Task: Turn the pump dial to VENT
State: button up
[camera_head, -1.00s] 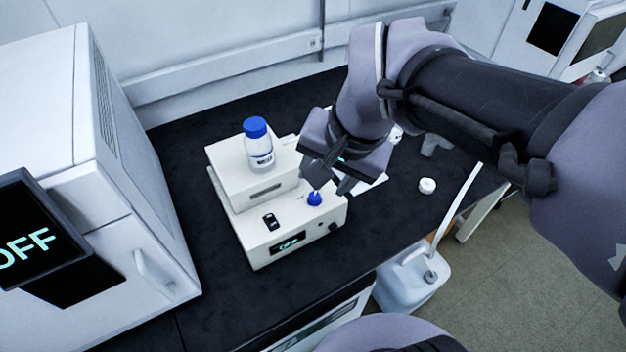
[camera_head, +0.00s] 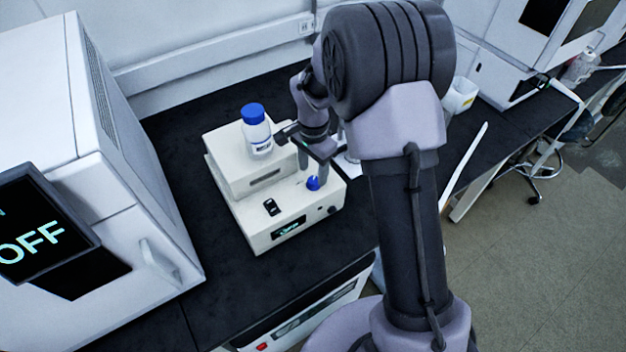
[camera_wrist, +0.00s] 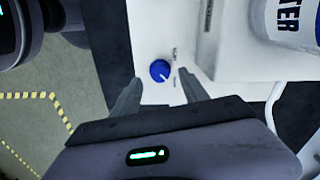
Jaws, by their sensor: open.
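The white pump (camera_head: 262,222) stands on the black bench, with a small lit display and a black rocker switch (camera_head: 271,207) on top of its front part. Its blue dial (camera_head: 313,183) is at the right of that top. In the wrist view the dial (camera_wrist: 160,70) shows a white pointer line towards the lower right, with small labels beside it too small to read. My gripper (camera_head: 312,168) is just behind and above the dial. In the wrist view its two fingers (camera_wrist: 160,88) are spread, apart from the dial, with nothing between them.
A bottle with a blue cap (camera_head: 256,131) stands on the pump's raised back part; its label also shows in the wrist view (camera_wrist: 290,22). A large white instrument (camera_head: 130,180) with an "OFF" screen (camera_head: 38,243) stands at left. Dark bench is clear between it and the pump.

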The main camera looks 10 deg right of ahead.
aim_at(313, 180)
jog(key=shift+f, duration=1.55)
jog(key=shift+c, duration=0.4)
grip_shut()
